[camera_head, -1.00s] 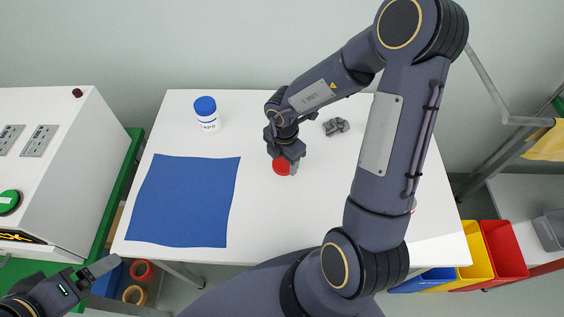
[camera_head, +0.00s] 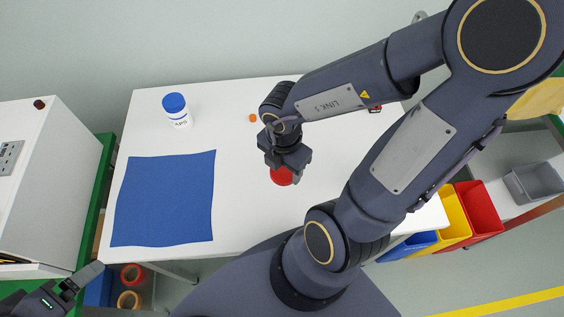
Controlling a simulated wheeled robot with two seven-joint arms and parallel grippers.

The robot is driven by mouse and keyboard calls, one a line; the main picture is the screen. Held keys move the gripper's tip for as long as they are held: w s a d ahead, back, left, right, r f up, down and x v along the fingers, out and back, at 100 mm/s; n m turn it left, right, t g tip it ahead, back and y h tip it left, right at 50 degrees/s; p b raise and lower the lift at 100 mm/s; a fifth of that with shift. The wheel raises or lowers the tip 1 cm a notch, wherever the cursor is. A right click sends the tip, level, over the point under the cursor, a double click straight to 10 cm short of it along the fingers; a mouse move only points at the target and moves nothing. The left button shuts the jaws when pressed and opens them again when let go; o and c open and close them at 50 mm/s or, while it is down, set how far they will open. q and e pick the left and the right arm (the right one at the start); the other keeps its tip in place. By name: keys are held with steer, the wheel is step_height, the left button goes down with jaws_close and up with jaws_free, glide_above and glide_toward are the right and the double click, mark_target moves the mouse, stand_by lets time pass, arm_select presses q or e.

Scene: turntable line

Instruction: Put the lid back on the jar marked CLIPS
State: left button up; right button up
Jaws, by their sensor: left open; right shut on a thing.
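My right gripper (camera_head: 283,168) is shut on a red lid (camera_head: 281,176) near the middle of the white table (camera_head: 240,215). Its fingers hide part of the lid, and I cannot tell whether the lid touches the table. A white jar with a blue lid (camera_head: 176,108) stands upright at the table's back left; its label is too small to read surely. No open jar clearly shows; my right arm hides much of the table's right side. My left gripper (camera_head: 82,281) is open and empty at the lower left, off the table's front left corner.
A blue mat (camera_head: 163,198) covers the table's left part. A small orange thing (camera_head: 253,118) lies behind my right gripper. A red and dark thing (camera_head: 375,109) shows by my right arm. Coloured bins (camera_head: 478,210) stand at the right.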

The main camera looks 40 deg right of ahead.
steer(key=shift+w+a+n, duration=0.1)
steer(key=shift+w+n, duration=0.4)
steer(key=shift+n, duration=0.6)
steer(key=w+a+f+m, duration=0.3)
steer(key=w+a+m, duration=0.5)
steer(key=m, duration=0.3)
steer(key=w+a+f+m, duration=0.3)
steer(key=w+a+m, duration=0.5)
steer(key=m, duration=0.3)
steer(key=shift+w+m, duration=0.4)
steer(key=shift+w, duration=0.2)
